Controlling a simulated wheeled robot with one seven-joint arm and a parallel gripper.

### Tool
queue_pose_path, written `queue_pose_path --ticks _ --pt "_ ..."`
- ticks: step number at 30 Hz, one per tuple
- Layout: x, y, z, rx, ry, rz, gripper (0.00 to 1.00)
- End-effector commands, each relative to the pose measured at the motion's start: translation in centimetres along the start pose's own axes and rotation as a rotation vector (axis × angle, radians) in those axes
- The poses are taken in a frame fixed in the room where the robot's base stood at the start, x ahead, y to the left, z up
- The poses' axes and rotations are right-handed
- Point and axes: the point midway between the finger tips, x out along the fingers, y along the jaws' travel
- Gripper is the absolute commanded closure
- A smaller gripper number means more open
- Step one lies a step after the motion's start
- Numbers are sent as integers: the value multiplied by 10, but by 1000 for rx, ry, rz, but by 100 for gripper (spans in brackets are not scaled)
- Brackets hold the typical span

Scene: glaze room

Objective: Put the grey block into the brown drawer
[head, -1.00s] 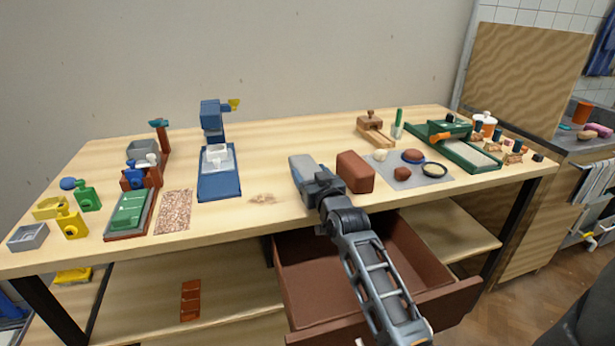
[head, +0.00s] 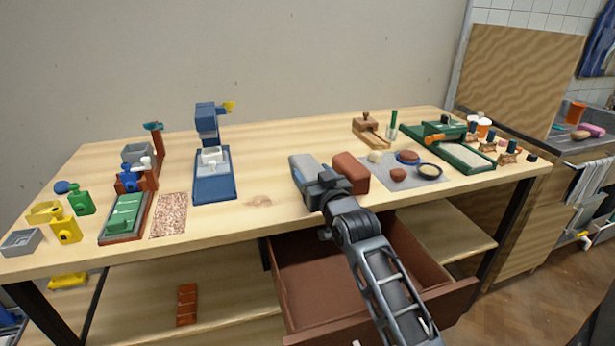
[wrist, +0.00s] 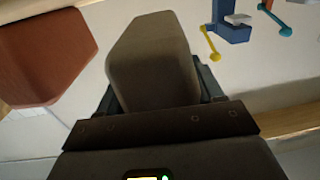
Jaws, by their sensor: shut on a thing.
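The grey block (head: 303,165) is held in my gripper (head: 314,182) over the front part of the table top. In the wrist view the grey block (wrist: 152,55) sits between the fingers of my gripper (wrist: 155,92), which is shut on it. The brown drawer (head: 298,252) hangs pulled out under the table's front edge, below my gripper and arm. Its inside looks empty where visible; my arm hides part of its right side.
A red-brown block (head: 352,170) is just right of my gripper; it also shows in the wrist view (wrist: 42,52). A grey mat (head: 432,176) with small items lies further right. A blue press-like stand (head: 214,185) is to the left. A lower shelf (head: 225,292) lies beside the drawer.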

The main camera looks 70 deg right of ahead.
Motion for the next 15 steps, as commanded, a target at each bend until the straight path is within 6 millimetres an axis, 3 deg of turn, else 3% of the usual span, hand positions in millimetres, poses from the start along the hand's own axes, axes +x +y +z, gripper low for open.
queue_pose_path --ticks 6,15 --pt "-45 0 -26 -1 9 -1 100" --pt "-86 0 -47 0 8 -1 100"
